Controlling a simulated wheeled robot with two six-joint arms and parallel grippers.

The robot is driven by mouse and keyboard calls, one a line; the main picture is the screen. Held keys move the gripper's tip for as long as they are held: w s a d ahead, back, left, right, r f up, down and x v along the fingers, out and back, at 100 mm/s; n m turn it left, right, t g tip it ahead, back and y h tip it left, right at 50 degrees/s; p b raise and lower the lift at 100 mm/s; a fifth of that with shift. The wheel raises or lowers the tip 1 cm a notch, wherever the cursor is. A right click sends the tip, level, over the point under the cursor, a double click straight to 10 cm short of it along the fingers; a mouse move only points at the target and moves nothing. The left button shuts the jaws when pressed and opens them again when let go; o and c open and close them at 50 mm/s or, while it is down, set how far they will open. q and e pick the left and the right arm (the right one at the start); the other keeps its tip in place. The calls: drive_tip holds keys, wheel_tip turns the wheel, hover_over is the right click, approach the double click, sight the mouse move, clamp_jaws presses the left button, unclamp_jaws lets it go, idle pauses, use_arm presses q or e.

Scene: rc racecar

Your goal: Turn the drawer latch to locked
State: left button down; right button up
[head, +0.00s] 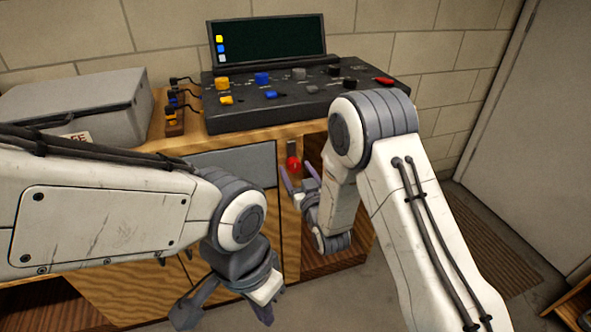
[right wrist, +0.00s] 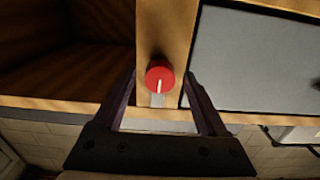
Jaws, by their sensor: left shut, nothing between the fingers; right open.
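The drawer latch is a red round knob (head: 293,163) on the wooden cabinet post, just right of the grey drawer front (head: 235,163). The right wrist view shows the red knob (right wrist: 159,72) from close up, with a white line running up and down its face. My left gripper (head: 224,312) is shut and empty, low in front of the cabinet.
A black control console (head: 300,110) with coloured knobs and a screen (head: 268,45) stands on the bench. A grey case (head: 75,105) is at the left. An open shelf space (head: 318,262) lies right of the post. My left forearm covers part of the cabinet.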

drive_tip(key=shift+w+a, duration=0.1)
drive_tip(key=shift+w, duration=0.25)
clamp_jaws()
